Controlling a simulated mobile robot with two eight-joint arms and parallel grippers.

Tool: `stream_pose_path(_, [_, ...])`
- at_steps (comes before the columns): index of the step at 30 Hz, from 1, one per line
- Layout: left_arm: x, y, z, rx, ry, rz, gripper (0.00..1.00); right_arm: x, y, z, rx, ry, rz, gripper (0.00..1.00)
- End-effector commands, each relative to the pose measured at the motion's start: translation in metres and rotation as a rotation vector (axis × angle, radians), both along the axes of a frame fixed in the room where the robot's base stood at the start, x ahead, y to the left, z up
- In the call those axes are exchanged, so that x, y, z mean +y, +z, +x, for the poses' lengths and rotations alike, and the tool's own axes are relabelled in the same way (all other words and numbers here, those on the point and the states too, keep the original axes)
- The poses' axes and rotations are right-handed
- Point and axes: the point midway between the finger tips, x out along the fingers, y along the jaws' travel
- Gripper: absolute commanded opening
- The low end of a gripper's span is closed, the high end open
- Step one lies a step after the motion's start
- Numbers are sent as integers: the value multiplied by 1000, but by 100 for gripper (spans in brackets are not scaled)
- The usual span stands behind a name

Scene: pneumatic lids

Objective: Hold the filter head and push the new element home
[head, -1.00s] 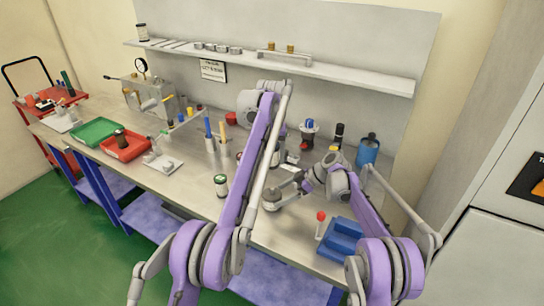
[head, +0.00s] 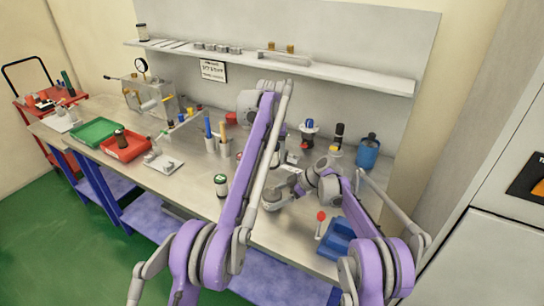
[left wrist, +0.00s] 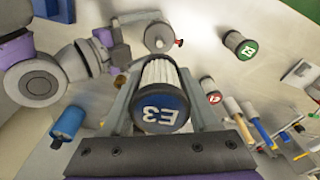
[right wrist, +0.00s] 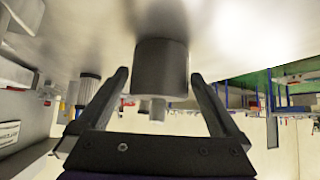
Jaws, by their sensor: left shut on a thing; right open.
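My left gripper (left wrist: 158,78) is shut on a white pleated element (left wrist: 157,72) with a dark blue cap marked E3 (left wrist: 160,108). In the head view my own arm largely hides that gripper. The grey round filter head (head: 274,200) sits on the bench. In the right wrist view, which looks upside down, the filter head (right wrist: 160,68) is a grey cylinder with a short stub. My right gripper (right wrist: 158,76) is open, with one finger on each side of it; I cannot tell whether they touch. In the left wrist view the filter head (left wrist: 158,40) lies beyond the held element.
A green-marked canister (head: 221,184) stands left of the filter head. A red-knobbed lever (head: 321,216) and blue tray (head: 338,240) lie at front right. A blue container (head: 368,152) stands at the back right. Red (head: 124,147) and green (head: 97,132) trays are farther left.

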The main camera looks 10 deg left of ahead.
Motion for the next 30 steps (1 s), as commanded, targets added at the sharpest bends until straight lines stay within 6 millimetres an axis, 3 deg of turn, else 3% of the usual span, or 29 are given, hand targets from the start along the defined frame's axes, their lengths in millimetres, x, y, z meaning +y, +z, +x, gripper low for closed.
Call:
stream_pose_path(2, [0,0,0,0,0,0,6,0,0,0,0,0,0,100])
stream_pose_path(14, [0,0,0,0,0,0,6,0,1,0,0,0,1,32])
stream_pose_path(30, [0,-1,0,1,0,0,6,0,-3,0,1,1,-2,32])
